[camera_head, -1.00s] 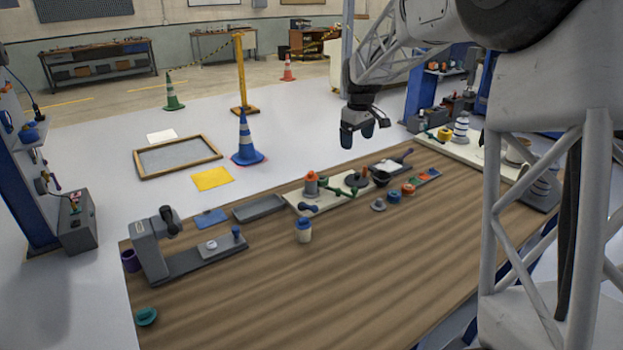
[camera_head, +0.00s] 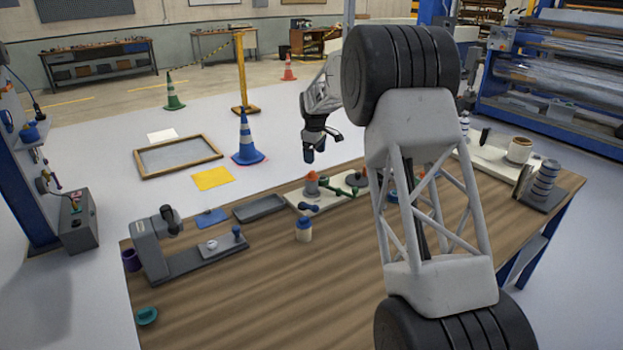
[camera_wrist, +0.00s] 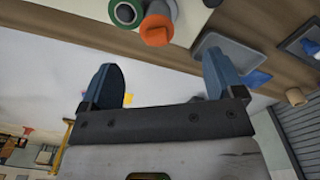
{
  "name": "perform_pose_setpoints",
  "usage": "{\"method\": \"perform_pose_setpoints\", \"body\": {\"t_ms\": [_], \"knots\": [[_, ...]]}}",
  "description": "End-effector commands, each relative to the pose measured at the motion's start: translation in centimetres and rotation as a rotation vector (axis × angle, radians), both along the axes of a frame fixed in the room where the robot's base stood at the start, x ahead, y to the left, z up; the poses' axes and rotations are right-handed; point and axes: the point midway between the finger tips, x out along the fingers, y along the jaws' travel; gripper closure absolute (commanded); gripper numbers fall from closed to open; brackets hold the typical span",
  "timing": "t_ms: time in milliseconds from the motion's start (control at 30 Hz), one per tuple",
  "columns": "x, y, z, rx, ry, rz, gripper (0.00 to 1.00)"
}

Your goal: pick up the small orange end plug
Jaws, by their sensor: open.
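My gripper (camera_head: 315,150) is open and empty, in the air above the floor just beyond the table's far edge. Its two blue fingers are spread wide in the wrist view (camera_wrist: 162,78). An orange cylindrical piece with a grey end (camera_head: 311,182) stands on the pale board; what appears to be the same piece shows at the top of the wrist view (camera_wrist: 159,15), beyond the fingers and apart from them. A small orange ring-like piece, seen earlier beside the blue one (camera_head: 393,196), is mostly hidden behind my arm. I cannot tell which orange piece is the end plug.
A green piece (camera_wrist: 126,12) is beside the orange one. A grey stand (camera_head: 150,250) is farther left.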

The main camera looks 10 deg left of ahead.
Motion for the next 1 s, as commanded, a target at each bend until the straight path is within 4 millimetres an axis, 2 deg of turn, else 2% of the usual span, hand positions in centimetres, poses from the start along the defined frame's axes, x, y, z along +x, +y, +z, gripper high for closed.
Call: {"method": "perform_pose_setpoints", "body": {"t_ms": [100,233,633,1000], "knots": [[0.8,1.0,-1.2,-0.001,0.004,0.023,0.13],[1.1,1.5,-1.7,-0.002,0.006,0.036,0.13],[1.2,1.6,-2.0,-0.003,0.006,0.038,0.13],[1.2,1.6,-4.4,-0.003,0.007,0.038,0.13]]}}
